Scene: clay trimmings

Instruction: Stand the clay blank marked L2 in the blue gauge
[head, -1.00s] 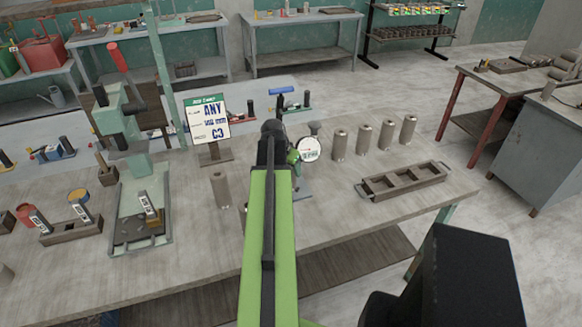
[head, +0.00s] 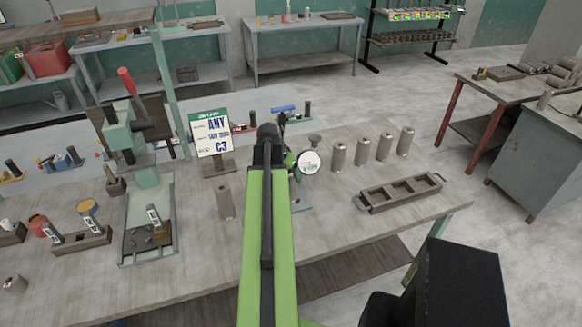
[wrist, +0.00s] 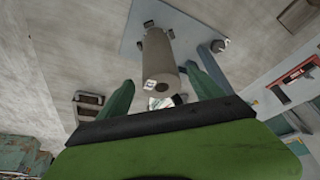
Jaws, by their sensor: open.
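In the wrist view a grey-brown clay blank (wrist: 155,58) stands between the fingers of my gripper (wrist: 160,74), its top end towards the camera. A small label is on its side, too small to read. The fingers are apart, with gaps to the blank on both sides. Its far end is over a pale blue plate (wrist: 135,38) with a blue-grey post (wrist: 212,62), which appears to be the blue gauge. In the head view the plate (head: 302,198) shows right of my arm, beside a round dial (head: 309,161). My arm hides the gripper and this blank there.
Several blanks (head: 362,151) stand in a row at the right, behind a brown tray (head: 400,193) with compartments. Another blank (head: 225,202) stands left of my arm. A sign (head: 210,137) and a green press (head: 140,150) stand farther left. The front right bench is clear.

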